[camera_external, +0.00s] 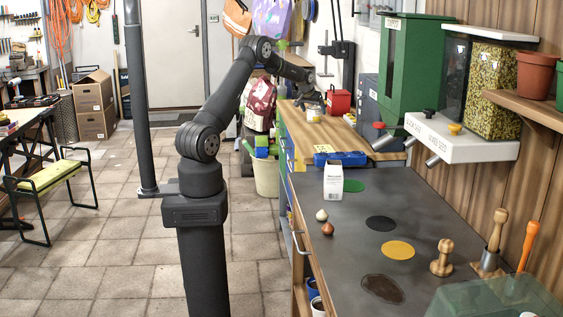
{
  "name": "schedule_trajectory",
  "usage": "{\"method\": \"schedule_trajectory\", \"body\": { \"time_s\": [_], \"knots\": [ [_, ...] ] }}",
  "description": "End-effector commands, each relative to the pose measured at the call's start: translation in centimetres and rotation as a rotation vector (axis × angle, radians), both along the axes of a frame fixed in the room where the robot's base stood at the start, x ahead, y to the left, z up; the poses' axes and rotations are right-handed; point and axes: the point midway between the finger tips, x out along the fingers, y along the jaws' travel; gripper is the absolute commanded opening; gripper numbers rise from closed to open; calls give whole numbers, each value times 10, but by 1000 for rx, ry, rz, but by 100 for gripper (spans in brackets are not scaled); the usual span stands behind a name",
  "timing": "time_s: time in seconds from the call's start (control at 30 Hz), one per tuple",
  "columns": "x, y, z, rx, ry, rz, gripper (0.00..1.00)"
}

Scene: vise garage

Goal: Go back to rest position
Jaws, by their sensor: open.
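My gripper (312,101) is small in the external view, at the far end of my arm above the wooden part of the bench. It is open, and its fingers are hard to make out at this size. A small pale jar (313,115) stands on the wood just below it. I cannot tell whether the fingers touch the jar. A red box (339,103) with a handle stands just to the right of the gripper.
A white carton (333,182) stands on the grey worktop (450,215), with two small bulbs (327,228) near the front edge. A blue case (340,158) lies behind it. Dispensers (448,138) overhang the right side. A wooden peg (442,258) stands at the right front.

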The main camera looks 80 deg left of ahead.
Motion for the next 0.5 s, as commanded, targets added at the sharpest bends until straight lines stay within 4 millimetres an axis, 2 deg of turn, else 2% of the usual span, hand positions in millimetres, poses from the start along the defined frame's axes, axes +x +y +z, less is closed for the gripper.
{"method": "schedule_trajectory", "body": {
  "time_s": [0.1,0.3,0.5],
  "knots": [
    [5,7,-13,0,0,0,88],
    [9,12,-25,0,0,0,88],
    [8,11,-22,1,-1,0,88]
  ]
}}
